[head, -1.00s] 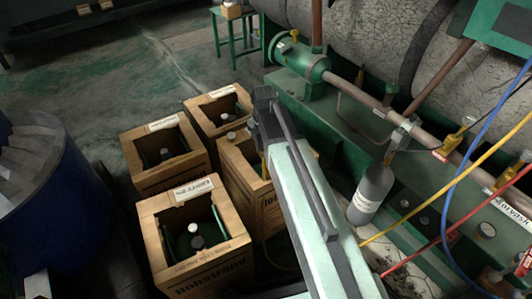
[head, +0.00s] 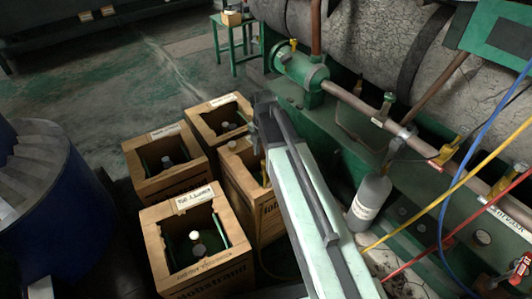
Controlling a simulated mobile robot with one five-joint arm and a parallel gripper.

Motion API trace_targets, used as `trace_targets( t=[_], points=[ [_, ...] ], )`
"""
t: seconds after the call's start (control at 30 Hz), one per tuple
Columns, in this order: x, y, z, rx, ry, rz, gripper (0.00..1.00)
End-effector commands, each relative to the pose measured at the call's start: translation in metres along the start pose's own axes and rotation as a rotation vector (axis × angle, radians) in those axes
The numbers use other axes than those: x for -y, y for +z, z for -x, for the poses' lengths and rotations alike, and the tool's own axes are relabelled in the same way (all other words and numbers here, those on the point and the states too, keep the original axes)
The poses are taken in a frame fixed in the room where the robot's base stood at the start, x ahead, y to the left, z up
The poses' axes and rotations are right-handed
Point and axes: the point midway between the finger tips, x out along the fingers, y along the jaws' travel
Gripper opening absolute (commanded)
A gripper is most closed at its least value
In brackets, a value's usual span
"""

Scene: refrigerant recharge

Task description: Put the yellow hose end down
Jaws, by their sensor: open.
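The yellow hose (head: 450,190) runs down from the right edge and passes behind my arm. A short yellow piece, likely its end, shows at the far box (head: 236,172), just left of my arm (head: 315,230). Whether it lies on the box or hangs inside cannot be told. My gripper (head: 257,138) is the dark part at the arm's far end, above that box. It is open; its fingertips are hard to make out against the box.
Several cardboard boxes with cylinders stand on the floor, one at the front (head: 160,245). A blue drum (head: 45,230) stands at left. A grey bottle (head: 370,198), a copper pipe (head: 355,103), a blue hose (head: 465,165) and a red hose (head: 440,240) are at right.

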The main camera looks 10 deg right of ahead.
Motion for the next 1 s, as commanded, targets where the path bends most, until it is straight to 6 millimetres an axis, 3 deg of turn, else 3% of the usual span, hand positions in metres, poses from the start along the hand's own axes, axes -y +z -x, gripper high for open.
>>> trace_targets(
  t=[0.03, 0.33, 0.47, 0.67, 0.77, 1.0],
  points=[
    [0.0, 0.0, 0.021, 0.0, 0.0, 0.0, 0.49],
    [0.0, 0.0, 0.087, 0.0, 0.0, 0.001, 0.49],
    [0.0, 0.0, 0.099, 0.0, 0.0, 0.001, 0.49],
    [0.001, -0.001, 0.097, 0.0, 0.0, -0.02, 0.49],
    [0.009, -0.006, 0.097, 0.0, 0.0, -0.156, 0.49],
    [0.045, -0.028, 0.097, 0.0, 0.0, -0.937, 0.49]
  ],
)
